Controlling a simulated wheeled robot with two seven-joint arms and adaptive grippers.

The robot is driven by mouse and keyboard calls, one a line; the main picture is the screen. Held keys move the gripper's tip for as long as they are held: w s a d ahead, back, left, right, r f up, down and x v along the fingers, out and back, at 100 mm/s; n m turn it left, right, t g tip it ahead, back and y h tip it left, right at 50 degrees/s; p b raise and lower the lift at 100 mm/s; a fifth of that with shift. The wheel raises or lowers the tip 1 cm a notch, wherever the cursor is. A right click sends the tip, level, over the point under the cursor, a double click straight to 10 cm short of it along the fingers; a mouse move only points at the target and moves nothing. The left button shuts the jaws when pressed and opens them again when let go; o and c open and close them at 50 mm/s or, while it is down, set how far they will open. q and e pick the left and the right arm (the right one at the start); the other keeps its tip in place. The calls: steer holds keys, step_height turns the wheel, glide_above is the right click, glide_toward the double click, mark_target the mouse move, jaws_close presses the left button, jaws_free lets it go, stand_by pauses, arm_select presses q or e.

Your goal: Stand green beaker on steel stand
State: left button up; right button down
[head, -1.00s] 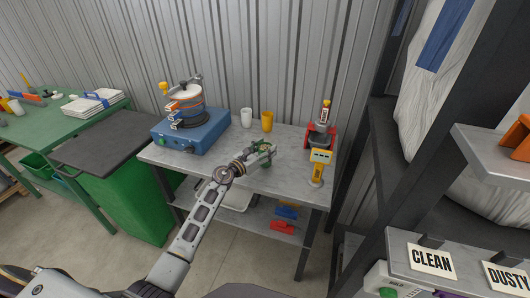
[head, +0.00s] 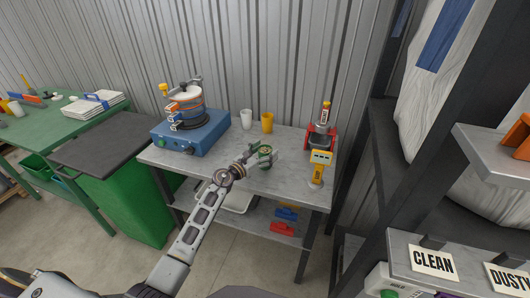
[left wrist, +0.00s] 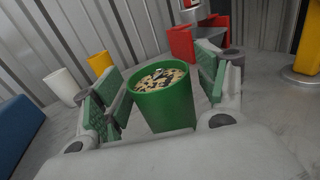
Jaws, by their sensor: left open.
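The green beaker (left wrist: 165,108) stands upright on the grey workbench (head: 235,175), filled with a pale and dark speckled material. In the head view the beaker (head: 265,149) is small and partly hidden by my gripper. My left gripper (left wrist: 163,82) is open, with one green-padded finger on each side of the beaker; a gap shows on the right, and contact on the left is unclear. It also shows in the head view (head: 262,153). I cannot pick out a steel stand for certain. My right gripper is not in view.
A white cup (head: 246,119) and a yellow cup (head: 267,122) stand behind the beaker. A blue machine with a pot (head: 190,135) is at left. A red-and-grey device (head: 320,135) and a yellow device (head: 318,170) stand at right. The bench front is mostly clear.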

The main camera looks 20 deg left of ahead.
arm_select(q)
steer(key=shift+r, duration=0.15)
steer(key=shift+v, duration=6)
